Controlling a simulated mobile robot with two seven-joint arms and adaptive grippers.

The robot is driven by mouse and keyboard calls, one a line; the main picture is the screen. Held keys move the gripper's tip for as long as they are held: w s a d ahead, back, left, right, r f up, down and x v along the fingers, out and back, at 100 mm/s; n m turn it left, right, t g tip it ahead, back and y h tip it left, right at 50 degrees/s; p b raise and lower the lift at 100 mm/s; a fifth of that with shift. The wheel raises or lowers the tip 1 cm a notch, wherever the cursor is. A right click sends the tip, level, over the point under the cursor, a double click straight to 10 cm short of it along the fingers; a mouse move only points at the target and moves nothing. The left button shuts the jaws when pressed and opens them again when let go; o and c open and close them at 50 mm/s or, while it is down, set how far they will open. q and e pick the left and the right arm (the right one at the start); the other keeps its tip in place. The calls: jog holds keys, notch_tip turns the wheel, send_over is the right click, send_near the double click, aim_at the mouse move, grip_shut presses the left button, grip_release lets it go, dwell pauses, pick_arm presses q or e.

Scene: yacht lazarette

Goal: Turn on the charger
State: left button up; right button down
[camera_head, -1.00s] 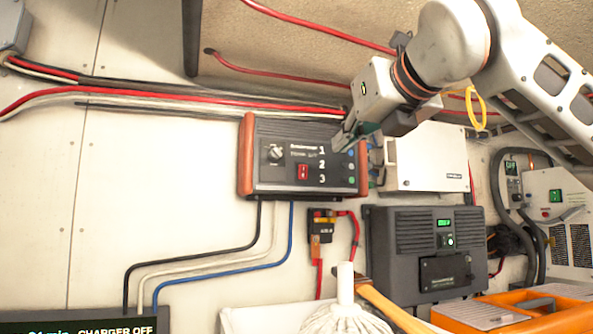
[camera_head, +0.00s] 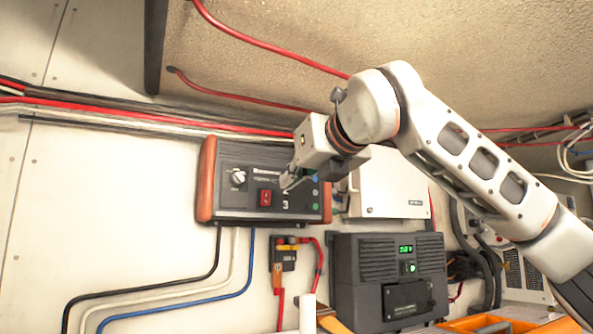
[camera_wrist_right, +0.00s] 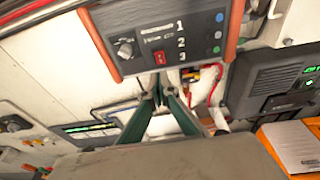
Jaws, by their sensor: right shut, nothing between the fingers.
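The charger (camera_head: 245,206) is a black box with orange-brown end caps, fixed to the white wall. Its front has a round knob (camera_head: 238,177), a red rocker switch (camera_head: 264,197) and a column of numbers. In the right wrist view the charger (camera_wrist_right: 130,64) is at the top, with the red switch (camera_wrist_right: 160,57) above my fingertips. My right gripper (camera_head: 287,183) is shut and empty, just right of the red switch and hiding part of the numbers. Whether it touches the panel I cannot tell. Its narrow fingers also show in the wrist view (camera_wrist_right: 158,97). My left gripper is out of view.
A white box (camera_head: 390,190) is right of the charger. Below it is a dark unit (camera_head: 360,280) with a green display. Red, black and white cables (camera_head: 150,116) run along the wall. A small fuse block (camera_head: 285,253) hangs below the charger. Something orange (camera_head: 480,323) is at lower right.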

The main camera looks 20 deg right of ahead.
aim_at(266, 194)
jog(key=x, duration=0.3)
jog(key=p+x, duration=0.1)
jog(key=x, duration=0.2)
jog(key=r+p+x, duration=0.1)
jog(key=x, duration=0.2)
jog(key=shift+w, duration=0.2)
